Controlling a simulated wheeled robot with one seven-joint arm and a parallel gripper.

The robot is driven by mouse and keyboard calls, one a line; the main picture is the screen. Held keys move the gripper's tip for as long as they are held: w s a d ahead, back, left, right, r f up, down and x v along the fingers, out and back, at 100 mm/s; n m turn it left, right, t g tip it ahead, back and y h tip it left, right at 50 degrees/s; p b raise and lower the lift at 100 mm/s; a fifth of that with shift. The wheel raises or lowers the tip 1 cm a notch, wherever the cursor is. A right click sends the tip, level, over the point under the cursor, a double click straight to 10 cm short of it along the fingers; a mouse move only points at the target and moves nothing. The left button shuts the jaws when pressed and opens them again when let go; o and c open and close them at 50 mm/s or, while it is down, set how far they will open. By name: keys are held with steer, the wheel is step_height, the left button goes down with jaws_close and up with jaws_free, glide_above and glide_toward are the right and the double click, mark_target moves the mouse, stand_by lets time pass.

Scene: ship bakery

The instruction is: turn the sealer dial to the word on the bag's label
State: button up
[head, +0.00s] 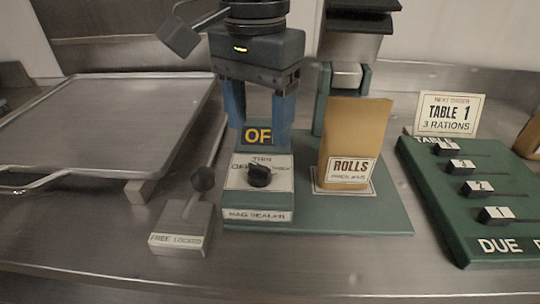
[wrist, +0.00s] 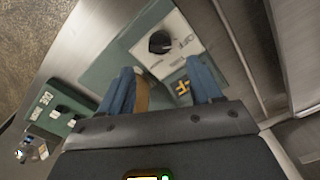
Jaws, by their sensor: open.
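The bag sealer (head: 258,215) has a pale dial plate with a black round dial (head: 260,175). "THIN" reads above the dial; the words at its sides are too small to read surely. A display behind shows "OF", partly covered by a finger. The dial also shows in the wrist view (wrist: 160,42), near an "OFF" mark; its pointer is unclear. The brown paper bag (head: 352,140) stands upright right of the dial, labelled "ROLLS" with a smaller unreadable line. My gripper (head: 260,140) is open and empty, pointing down, above and behind the dial, apart from it.
A grey lever block (head: 180,240) marked "FREE LOCKED" with a dark knob stands left of the sealer. A metal tray (head: 110,120) lies further left. At right are a green slider board (head: 470,215) and a "TABLE 1, 3 RATIONS" card (head: 449,113). The front counter edge is clear.

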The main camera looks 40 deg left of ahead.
mark_target(259, 165)
step_height(259, 165, down, 8)
steer(key=shift+r, duration=0.15)
stand_by(0.3)
steer(key=c, duration=1)
